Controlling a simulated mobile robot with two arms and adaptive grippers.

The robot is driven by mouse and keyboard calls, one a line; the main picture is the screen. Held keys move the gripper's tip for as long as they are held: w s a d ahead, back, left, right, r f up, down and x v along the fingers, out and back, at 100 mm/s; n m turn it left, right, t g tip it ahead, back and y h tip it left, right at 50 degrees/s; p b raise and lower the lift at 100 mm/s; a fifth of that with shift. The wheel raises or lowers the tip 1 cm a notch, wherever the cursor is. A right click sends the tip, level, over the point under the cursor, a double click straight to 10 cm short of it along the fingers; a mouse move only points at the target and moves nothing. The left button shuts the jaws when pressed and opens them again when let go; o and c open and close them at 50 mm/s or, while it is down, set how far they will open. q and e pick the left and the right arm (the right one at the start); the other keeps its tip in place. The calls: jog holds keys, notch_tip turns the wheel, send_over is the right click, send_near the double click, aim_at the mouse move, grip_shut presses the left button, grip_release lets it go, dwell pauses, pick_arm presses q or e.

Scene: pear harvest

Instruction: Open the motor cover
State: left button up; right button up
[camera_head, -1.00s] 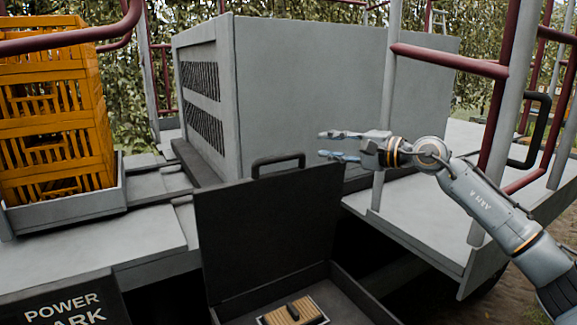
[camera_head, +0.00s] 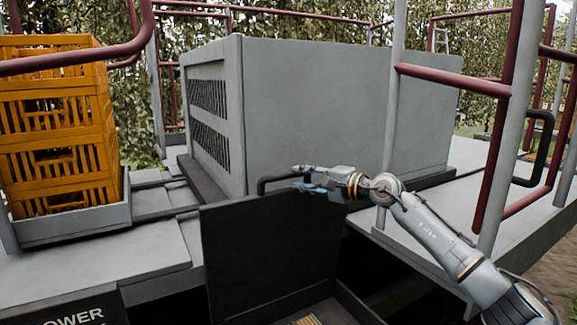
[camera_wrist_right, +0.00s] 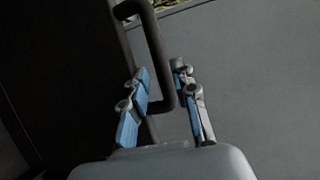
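The motor cover appears to be the dark flat lid (camera_head: 265,250), which stands raised over a dark open box (camera_head: 352,299) in the head view. A black loop handle (camera_head: 272,182) sits on its top edge. My right gripper (camera_head: 301,180) is at the right end of this handle. In the right wrist view, the fingers of my right gripper (camera_wrist_right: 163,105) are spread. The lower end of the handle (camera_wrist_right: 153,45) lies between them, with gaps showing, so no firm grip is visible. My left gripper is out of view.
A large grey housing (camera_head: 315,110) with side vents stands behind the lid. Red and grey railings (camera_head: 455,80) stand close to my right arm. Orange crates (camera_head: 55,125) stand in a grey tray (camera_head: 75,222) on the left.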

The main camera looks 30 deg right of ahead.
aim_at(291, 176)
jog(key=p+x, duration=0.1)
jog(key=x, duration=0.3)
jog(key=shift+a+r, duration=0.15)
jog(key=shift+r, duration=0.05)
jog(key=shift+w+a+f+p, duration=0.1)
jog(key=shift+w+f+p, duration=0.1)
jog(key=shift+w+p, duration=0.15)
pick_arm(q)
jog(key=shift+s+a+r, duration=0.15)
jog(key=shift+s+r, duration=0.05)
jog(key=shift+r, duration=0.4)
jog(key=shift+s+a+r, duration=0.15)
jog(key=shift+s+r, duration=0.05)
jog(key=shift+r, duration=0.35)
pick_arm(e)
grip_shut()
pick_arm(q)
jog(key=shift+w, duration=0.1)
